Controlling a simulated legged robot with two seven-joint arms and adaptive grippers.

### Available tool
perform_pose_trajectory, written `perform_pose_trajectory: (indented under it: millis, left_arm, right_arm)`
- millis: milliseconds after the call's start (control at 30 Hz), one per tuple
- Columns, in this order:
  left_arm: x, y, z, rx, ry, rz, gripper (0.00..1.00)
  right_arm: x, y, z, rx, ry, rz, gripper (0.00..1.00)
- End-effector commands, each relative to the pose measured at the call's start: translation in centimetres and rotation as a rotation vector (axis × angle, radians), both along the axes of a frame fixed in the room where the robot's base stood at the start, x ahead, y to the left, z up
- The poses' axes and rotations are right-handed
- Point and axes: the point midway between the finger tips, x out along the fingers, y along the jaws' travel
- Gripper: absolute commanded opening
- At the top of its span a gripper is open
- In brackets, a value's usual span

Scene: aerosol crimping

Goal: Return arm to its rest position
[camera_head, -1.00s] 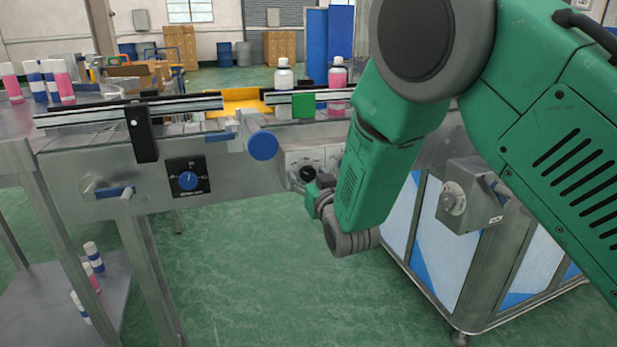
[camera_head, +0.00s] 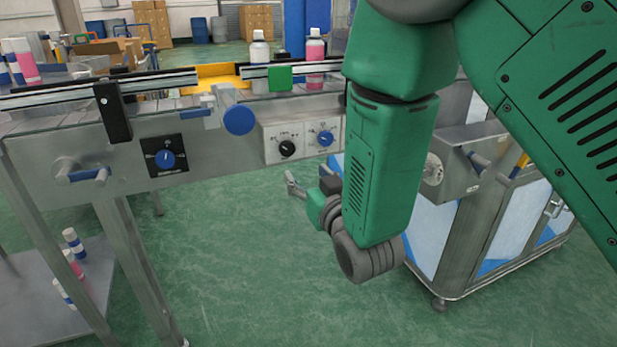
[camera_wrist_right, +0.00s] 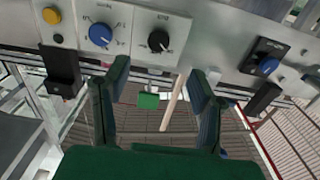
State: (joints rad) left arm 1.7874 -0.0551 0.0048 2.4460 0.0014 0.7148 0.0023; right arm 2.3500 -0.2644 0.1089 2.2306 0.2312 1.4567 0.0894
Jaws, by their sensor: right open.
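My green right arm comes in from the right of the head view and bends down in front of the conveyor. My right gripper (camera_head: 292,184) is small in this view, below the control panel (camera_head: 270,153) and apart from it. In the right wrist view its two dark green fingers (camera_wrist_right: 158,85) are spread, with nothing between them touching either one. The black knob (camera_head: 287,148) and blue knob (camera_head: 325,138) on the panel are both uncovered. They also show in the right wrist view, the black knob (camera_wrist_right: 158,41) beyond the fingers. My left gripper is not in view.
The conveyor (camera_head: 60,150) runs across the left, with a white bottle (camera_head: 260,50) and a pink bottle (camera_head: 315,55) behind its rail. A glass-sided cabinet (camera_head: 480,225) stands at right behind my arm. The green floor (camera_head: 260,270) below the gripper is open.

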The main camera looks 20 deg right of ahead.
Motion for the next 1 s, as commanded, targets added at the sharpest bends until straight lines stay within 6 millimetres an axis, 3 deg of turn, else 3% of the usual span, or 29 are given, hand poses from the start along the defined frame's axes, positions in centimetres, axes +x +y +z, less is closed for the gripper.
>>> perform_pose_trajectory:
  millis: [500, 600, 667, 767, 867, 1000]
  left_arm:
    - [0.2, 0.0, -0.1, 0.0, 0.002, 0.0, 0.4]
    - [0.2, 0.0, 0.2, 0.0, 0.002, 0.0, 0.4]
    - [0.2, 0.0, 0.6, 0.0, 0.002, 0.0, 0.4]
    - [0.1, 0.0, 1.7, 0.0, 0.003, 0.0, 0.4]
    - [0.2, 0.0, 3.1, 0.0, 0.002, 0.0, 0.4]
    - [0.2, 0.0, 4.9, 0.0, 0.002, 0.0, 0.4]
  right_arm:
    - [-0.5, 0.0, 0.0, 0.0, 0.0, 0.0, 0.51]
    - [-0.7, -0.3, -0.9, -0.002, 0.034, -0.002, 0.51]
    - [-1.3, -0.7, -2.4, -0.006, 0.094, -0.005, 0.51]
    - [-3.4, -1.9, -7.0, -0.018, 0.269, -0.013, 0.51]
    - [-7.5, -3.4, -12.9, -0.034, 0.511, -0.019, 0.51]
    - [-15.7, -5.3, -19.8, -0.053, 0.859, -0.019, 0.51]
